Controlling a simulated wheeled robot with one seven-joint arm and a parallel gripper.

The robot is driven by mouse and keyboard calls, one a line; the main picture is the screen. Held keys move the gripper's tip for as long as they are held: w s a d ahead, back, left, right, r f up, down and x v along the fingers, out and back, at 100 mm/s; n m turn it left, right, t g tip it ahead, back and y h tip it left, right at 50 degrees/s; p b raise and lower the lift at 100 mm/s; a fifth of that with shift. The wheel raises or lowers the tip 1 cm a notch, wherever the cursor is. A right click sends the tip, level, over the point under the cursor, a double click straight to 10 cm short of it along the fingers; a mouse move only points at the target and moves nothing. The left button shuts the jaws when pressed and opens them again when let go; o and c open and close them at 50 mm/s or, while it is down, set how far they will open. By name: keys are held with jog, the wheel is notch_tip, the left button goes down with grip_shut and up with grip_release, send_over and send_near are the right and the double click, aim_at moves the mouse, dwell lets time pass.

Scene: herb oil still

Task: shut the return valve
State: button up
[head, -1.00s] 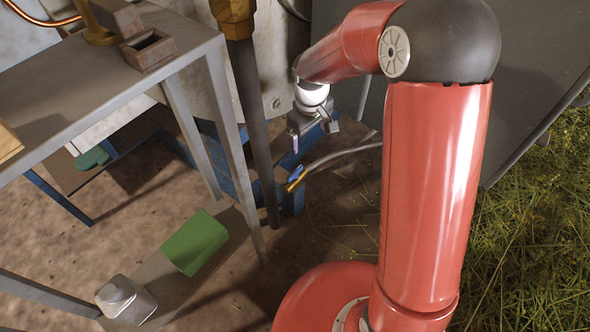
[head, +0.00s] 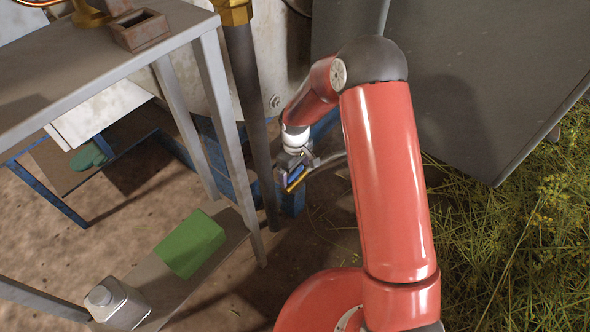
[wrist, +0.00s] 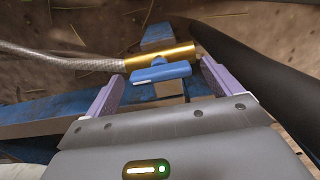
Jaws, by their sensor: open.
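The return valve shows in the wrist view as a brass body (wrist: 172,54) with a blue lever handle (wrist: 162,73). The handle lies roughly along the brass body. A braided hose (wrist: 60,57) joins the body's left end. My gripper (wrist: 160,76) is open, with one pale purple finger on each side of the blue handle. I cannot tell whether either finger touches it. In the head view my gripper (head: 297,172) is low beside the dark vertical pipe and partly hides the valve.
A dark vertical pipe (head: 252,125) stands close to the left of my gripper. Blue frame bars (wrist: 60,122) run beneath the valve. A metal table (head: 85,75) and a low shelf with a green box (head: 190,243) and a metal can (head: 119,303) are at the left.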

jog(key=c, duration=1)
jog(key=shift+n, duration=0.3)
jog(key=n+p, duration=0.1)
jog(key=n, duration=0.3)
jog(key=n+p, duration=0.2)
jog(key=n, duration=0.3)
jog(key=shift+r, duration=0.1)
jog(key=n+p, duration=0.1)
jog(key=n, duration=0.3)
jog(key=shift+p, duration=0.4)
jog(key=shift+n+p, duration=0.8)
jog(key=shift+n, duration=1.6)
jog(key=shift+o, duration=0.2)
